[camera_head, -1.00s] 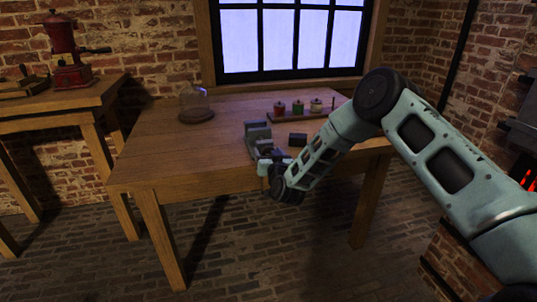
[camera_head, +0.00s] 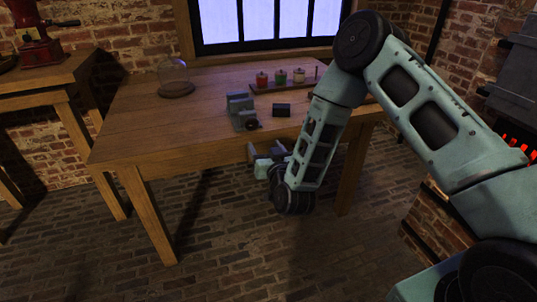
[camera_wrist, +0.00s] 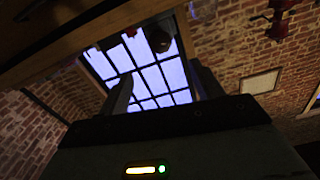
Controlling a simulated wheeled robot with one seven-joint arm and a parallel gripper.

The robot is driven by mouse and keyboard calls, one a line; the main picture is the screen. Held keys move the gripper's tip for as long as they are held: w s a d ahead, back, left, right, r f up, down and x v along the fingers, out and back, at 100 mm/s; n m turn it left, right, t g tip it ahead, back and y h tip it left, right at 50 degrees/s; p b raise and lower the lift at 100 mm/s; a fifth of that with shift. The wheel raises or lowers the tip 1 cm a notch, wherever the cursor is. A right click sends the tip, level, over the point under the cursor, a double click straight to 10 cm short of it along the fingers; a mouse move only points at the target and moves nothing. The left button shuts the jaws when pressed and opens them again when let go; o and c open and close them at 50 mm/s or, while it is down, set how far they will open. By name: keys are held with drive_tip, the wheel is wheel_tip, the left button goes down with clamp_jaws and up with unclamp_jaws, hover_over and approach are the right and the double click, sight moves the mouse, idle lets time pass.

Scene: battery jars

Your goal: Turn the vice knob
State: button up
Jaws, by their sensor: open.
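The grey-green vice (camera_head: 238,104) stands near the front edge of the wooden table. Its dark round knob (camera_head: 252,125) faces the front. My gripper (camera_head: 258,158) is below and in front of the knob, by the table's front edge, apart from the vice. In the wrist view its two fingers (camera_wrist: 160,74) are spread with nothing between them. A dark round shape (camera_wrist: 159,40), likely the knob, shows beyond the fingers against the window.
The table's front edge lies close to my gripper.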

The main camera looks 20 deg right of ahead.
drive_tip(key=shift+s, duration=1.3)
drive_tip(key=s+a+r+n+g+y+p, duration=0.2)
drive_tip(key=a+r+n+g+y+p, duration=0.15)
drive_tip(key=a+r, duration=0.35)
drive_tip(key=s+a+r+n+g+y+p, duration=0.25)
drive_tip(key=s+a+r+g, duration=0.35)
drive_tip(key=s, duration=0.4)
drive_tip(key=s+d+r+n+g+h+p, duration=0.1)
drive_tip(key=s+d+r+g, duration=0.1)
drive_tip(key=s, duration=0.5)
drive_tip(key=s+d+r+n+g+h+p, duration=0.1)
drive_tip(key=s+d+r+g+h+p, duration=0.1)
drive_tip(key=s, duration=0.6)
drive_tip(key=s+d+r+n+g+h+p, duration=0.1)
drive_tip(key=s+d+r+g+h+p, duration=0.1)
drive_tip(key=s+r+g, duration=0.2)
drive_tip(key=s+r, duration=0.2)
drive_tip(key=s, duration=0.2)
drive_tip(key=shift+s+d, duration=0.25)
drive_tip(key=shift+d, duration=0.15)
